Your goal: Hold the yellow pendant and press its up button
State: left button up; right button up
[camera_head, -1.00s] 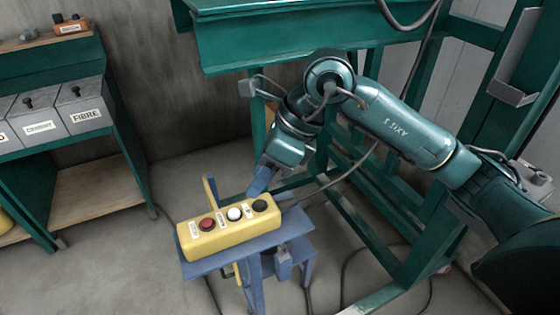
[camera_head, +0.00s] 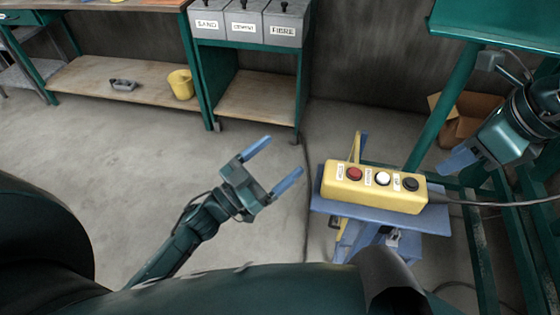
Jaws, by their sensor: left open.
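The yellow pendant (camera_head: 372,200) lies on a blue stand (camera_head: 436,216). On its top are a red button (camera_head: 355,174), a white button (camera_head: 383,179) and a black button (camera_head: 410,184). Small labels sit beside the buttons, too small to read surely. A cable leaves the pendant's right end. My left gripper (camera_head: 280,159) is open and empty, to the left of the pendant and apart from it, blue fingers pointing up and right. My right gripper (camera_head: 458,160) is above and right of the pendant, apart from it; its finger gap does not show clearly.
A green rack with bins (camera_head: 240,32) marked sand, cement and fibre stands at the back. A yellow bucket (camera_head: 181,85) is on a low shelf to its left. A cardboard box (camera_head: 468,122) and green frame legs are at the right. The floor left of the stand is clear.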

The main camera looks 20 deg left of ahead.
aim_at(346, 173)
pick_arm(q)
jog(key=d+m+g+h, duration=0.2)
jog(key=d+m+g, duration=0.1)
jog(key=d+g, duration=0.1)
jog(key=d+m+g+h, duration=0.2)
jog(key=d+m+g, duration=0.1)
jog(key=d+g, duration=0.2)
jog(key=d+m+g+h, duration=0.2)
jog(key=d+m+g, duration=0.1)
jog(key=d+g, duration=0.2)
jog(key=shift+w+d+r+m+g, duration=0.1)
jog(key=shift+w+m+g, duration=0.1)
jog(key=shift+g, duration=0.3)
jog(key=shift+w+d+r+m+g, duration=0.1)
jog(key=shift+m+g, duration=0.1)
jog(key=shift+g, duration=0.3)
jog(key=shift+c, duration=0.4)
jog(key=c, duration=1.2)
jog(key=shift+c, duration=0.2)
pick_arm(e)
grip_shut()
pick_arm(q)
jog(key=shift+s, duration=0.1)
